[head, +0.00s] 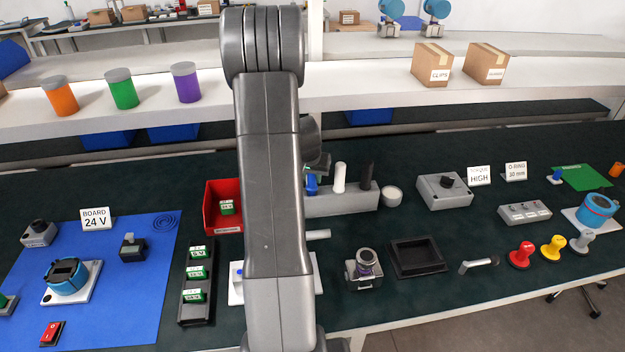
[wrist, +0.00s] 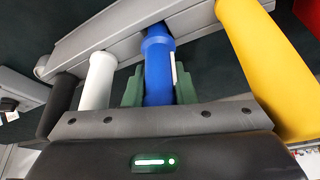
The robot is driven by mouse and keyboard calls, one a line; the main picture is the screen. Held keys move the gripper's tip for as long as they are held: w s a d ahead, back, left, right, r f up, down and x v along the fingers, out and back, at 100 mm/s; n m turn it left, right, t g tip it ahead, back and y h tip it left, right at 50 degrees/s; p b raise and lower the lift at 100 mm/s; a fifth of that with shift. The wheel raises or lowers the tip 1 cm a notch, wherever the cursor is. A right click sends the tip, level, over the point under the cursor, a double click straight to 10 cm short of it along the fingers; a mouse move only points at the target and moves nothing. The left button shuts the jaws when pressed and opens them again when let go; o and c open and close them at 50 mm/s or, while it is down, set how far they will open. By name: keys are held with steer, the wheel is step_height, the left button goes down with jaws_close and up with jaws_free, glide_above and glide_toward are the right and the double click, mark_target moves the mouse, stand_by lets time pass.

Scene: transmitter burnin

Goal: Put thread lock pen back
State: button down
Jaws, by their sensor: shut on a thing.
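My gripper (wrist: 158,88) has its green fingers shut on a blue pen (wrist: 157,68) in the wrist view. The pen's far end meets the grey rack (wrist: 80,38), in line with the white pen (wrist: 98,84); I cannot tell how deep it sits. In the head view the blue pen (head: 312,184) shows upright at the grey rack (head: 345,203), just right of my arm, and my gripper is mostly hidden behind the arm. No readable label shows which pen is the thread lock pen.
A white pen (head: 339,177) and a black pen (head: 367,176) stand in the rack beside it. A yellow pen (wrist: 262,65) is close on the other side.

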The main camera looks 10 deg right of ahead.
steer(key=shift+f, duration=0.75)
steer(key=shift+f, duration=0.2)
steer(key=c, duration=1.2)
jaws_free()
steer(key=shift+r, duration=0.1)
steer(key=shift+r, duration=0.45)
steer(key=v, duration=1.1)
steer(key=shift+s+b, duration=0.25)
steer(key=shift+b, duration=0.15)
steer(key=shift+r, duration=0.1)
